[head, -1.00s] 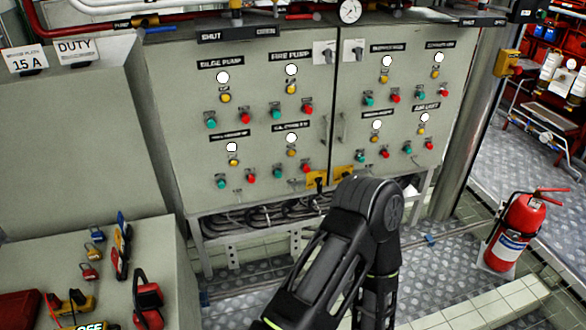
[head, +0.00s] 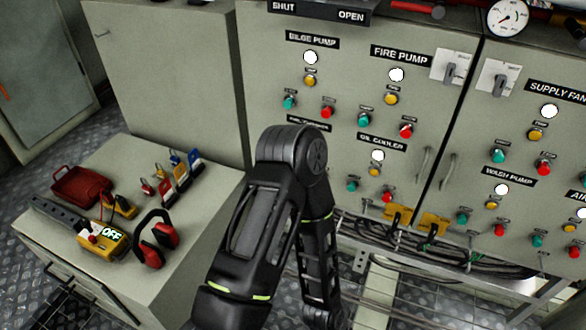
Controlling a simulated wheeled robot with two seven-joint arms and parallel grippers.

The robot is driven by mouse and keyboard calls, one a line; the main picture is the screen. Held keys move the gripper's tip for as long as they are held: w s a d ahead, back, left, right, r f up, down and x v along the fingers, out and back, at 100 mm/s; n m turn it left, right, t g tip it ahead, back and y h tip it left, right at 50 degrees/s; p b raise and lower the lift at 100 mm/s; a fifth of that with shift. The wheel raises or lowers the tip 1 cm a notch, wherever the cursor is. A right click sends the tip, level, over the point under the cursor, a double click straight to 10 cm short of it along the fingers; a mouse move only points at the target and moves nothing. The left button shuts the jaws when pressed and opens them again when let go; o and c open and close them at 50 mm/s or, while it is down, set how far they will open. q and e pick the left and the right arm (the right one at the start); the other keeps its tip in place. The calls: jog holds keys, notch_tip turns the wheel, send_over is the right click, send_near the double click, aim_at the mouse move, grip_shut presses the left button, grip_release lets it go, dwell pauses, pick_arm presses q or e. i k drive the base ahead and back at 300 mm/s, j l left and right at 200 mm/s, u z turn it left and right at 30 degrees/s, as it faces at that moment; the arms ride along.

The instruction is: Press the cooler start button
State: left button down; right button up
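The grey panel (head: 345,25) has a group labelled OIL COOLER (head: 382,142) in the lower row of its left cabinet. Under that label are a lit white lamp (head: 377,155), a yellow button (head: 374,171), a green button (head: 352,185) and a red button (head: 387,197). One of my black arms rises from the bottom middle and bends in front of the panel, left of the cooler group. It hides part of the group to the left. I see neither gripper in the head view.
Similar groups labelled BILGE PUMP (head: 312,40) and FIRE PUMP (head: 400,56) are above. Yellow tags (head: 398,214) and black cables (head: 420,245) are below the panel. A bench (head: 117,151) at left holds a yellow meter (head: 101,239), ear defenders (head: 157,238) and padlocks.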

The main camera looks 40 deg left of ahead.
aim_at(350, 188)
jog(key=i+l+u, duration=0.2)
jog(key=i+u, duration=0.2)
jog(key=i+l+u, duration=0.25)
jog(key=u, duration=0.2)
jog(key=i+l+u, duration=0.4)
jog(key=k, duration=0.1)
